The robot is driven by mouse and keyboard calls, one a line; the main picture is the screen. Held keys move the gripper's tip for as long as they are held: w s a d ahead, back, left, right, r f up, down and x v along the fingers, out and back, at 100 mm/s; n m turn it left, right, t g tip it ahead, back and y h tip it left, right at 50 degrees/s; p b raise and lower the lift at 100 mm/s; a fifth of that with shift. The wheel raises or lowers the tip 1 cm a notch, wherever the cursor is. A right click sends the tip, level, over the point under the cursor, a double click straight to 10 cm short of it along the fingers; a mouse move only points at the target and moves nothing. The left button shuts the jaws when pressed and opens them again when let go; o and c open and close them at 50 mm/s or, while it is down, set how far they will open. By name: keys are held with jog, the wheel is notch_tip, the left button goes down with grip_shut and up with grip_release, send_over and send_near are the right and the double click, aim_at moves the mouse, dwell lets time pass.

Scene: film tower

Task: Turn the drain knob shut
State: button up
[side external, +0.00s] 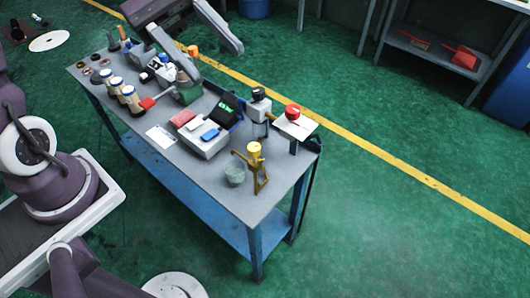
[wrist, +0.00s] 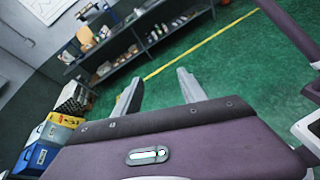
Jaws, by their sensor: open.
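Several knobs stand at the near right end of the workbench (side external: 225,192) in the side external view. A red knob (side external: 292,111) sits on a white plate. A black knob (side external: 258,93) tops a grey block. I cannot tell which is the drain knob, or how it is turned. My gripper (side external: 217,63) is open, above the far side of the bench and apart from these knobs. In the wrist view its fingers (wrist: 160,78) are spread with nothing between them.
A grey box (side external: 203,138) with red, white and blue items lies on the bench. Shelves (wrist: 150,40) show in the wrist view. The bench's front right corner is bare.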

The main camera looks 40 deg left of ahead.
jog(key=w+a+n+t+h, duration=0.3)
jog(key=w+n+t, duration=0.1)
jog(key=w+n, duration=0.15)
send_near(259, 153)
jog(key=shift+n+t+h, duration=0.3)
jog(key=shift+n+h, duration=0.1)
jog(key=shift+n, duration=0.05)
jog(key=d, duration=0.4)
jog(key=shift+w+d, duration=0.15)
jog(key=shift+w, duration=0.15)
jog(key=d, duration=0.4)
jog(key=d+f, duration=0.1)
jog(key=d, duration=0.1)
jog(key=shift+w, duration=0.4)
jog(key=shift+w+d, duration=0.1)
jog(key=shift+d, duration=0.45)
grip_shut()
